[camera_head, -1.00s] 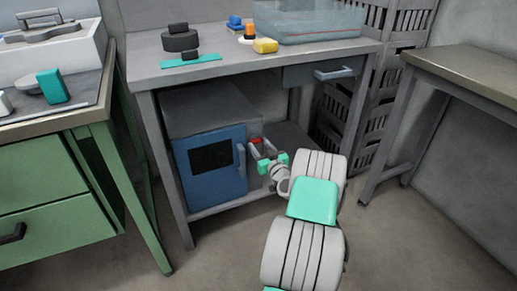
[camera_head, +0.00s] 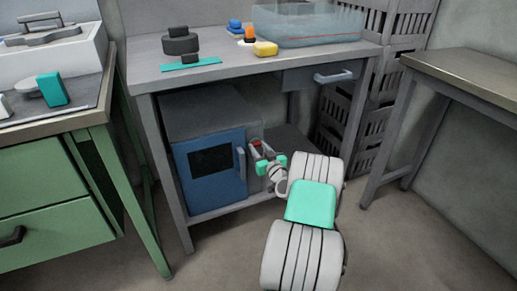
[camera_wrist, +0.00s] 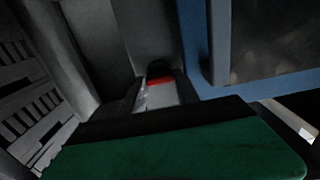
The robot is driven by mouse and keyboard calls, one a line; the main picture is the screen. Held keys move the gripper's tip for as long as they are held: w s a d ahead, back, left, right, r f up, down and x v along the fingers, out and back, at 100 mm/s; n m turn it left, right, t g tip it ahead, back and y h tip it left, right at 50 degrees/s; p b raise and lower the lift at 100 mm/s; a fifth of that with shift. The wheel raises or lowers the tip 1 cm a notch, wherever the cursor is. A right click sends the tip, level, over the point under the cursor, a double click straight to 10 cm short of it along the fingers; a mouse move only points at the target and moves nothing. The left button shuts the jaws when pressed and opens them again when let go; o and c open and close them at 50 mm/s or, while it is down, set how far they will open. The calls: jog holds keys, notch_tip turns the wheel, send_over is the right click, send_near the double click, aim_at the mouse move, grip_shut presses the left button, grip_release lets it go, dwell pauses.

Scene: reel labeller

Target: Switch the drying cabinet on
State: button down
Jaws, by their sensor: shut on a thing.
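The drying cabinet (camera_head: 213,169) stands on the low shelf under the grey workbench, with a blue door, a dark window and a grey handle on the door's right side. My gripper (camera_head: 259,151) is at the cabinet's front, just right of the door handle. A small red part (camera_head: 257,143) shows between or just behind my fingertips. In the wrist view the red part (camera_wrist: 160,80) sits on a dark round piece, with the blue door edge to its right. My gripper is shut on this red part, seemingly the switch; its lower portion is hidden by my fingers.
A drawer handle (camera_head: 333,76) juts out above right. Black crates (camera_head: 345,120) stand behind. Open floor lies in front.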

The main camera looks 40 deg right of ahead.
jog(key=shift+m, duration=0.4)
jog(key=m, duration=0.8)
jog(key=m+p, duration=0.1)
jog(key=m, duration=0.3)
jog(key=shift+m+p, duration=0.3)
jog(key=shift+p, duration=0.05)
jog(key=m+p, duration=0.1)
jog(key=m, duration=0.3)
jog(key=shift+m, duration=0.3)
jog(key=c, duration=1.2)
grip_release()
jog(key=shift+o, duration=0.2)
jog(key=shift+s, duration=0.1)
